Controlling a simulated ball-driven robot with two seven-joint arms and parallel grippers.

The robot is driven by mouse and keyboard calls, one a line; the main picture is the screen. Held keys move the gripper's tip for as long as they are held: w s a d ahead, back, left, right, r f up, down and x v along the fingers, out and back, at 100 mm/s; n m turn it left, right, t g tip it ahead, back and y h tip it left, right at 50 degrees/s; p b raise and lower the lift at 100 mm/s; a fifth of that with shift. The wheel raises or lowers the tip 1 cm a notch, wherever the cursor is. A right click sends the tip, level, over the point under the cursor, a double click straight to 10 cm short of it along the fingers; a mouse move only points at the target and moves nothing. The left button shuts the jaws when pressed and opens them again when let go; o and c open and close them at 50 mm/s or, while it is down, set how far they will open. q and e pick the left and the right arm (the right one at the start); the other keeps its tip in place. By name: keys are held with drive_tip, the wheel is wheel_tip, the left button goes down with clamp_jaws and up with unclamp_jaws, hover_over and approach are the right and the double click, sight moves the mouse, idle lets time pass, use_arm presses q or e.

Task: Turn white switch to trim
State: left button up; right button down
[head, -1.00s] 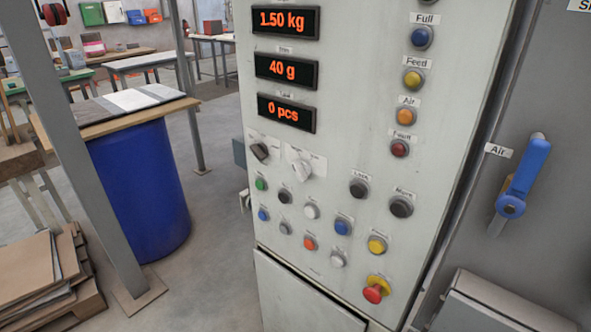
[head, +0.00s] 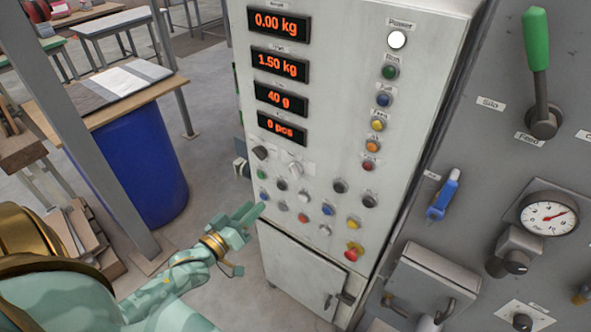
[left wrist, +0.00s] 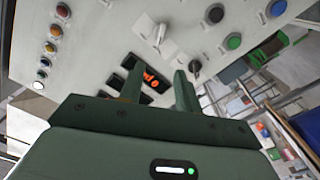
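The white switch (head: 295,169) is a rotary knob on the pale control panel (head: 345,120), below the red displays; its label is too small to read. A black switch (head: 261,153) is to its left. In the left wrist view the white switch (left wrist: 158,36) is beyond the fingertips, and the black switch (left wrist: 194,66) is near the right finger. My left gripper (head: 252,212) is low and left of the white switch, apart from it. In the left wrist view the left gripper (left wrist: 158,72) has spread fingers with nothing between them. My right gripper is not in view.
Several push buttons sit under the switches, with a red emergency knob (head: 354,251) at lower right. A blue drum (head: 139,165) and a grey post (head: 90,130) stand left. A grey wall with a green lever (head: 537,45) and gauge (head: 549,217) is right.

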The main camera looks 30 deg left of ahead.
sight(291, 171)
use_arm(q)
drive_tip(key=w, duration=0.5)
drive_tip(key=w+d, duration=0.1)
drive_tip(key=w, duration=0.9)
drive_tip(key=shift+w+d+b, duration=0.15)
drive_tip(key=shift+w+b, duration=0.2)
drive_tip(key=shift+w, duration=0.05)
clamp_jaws()
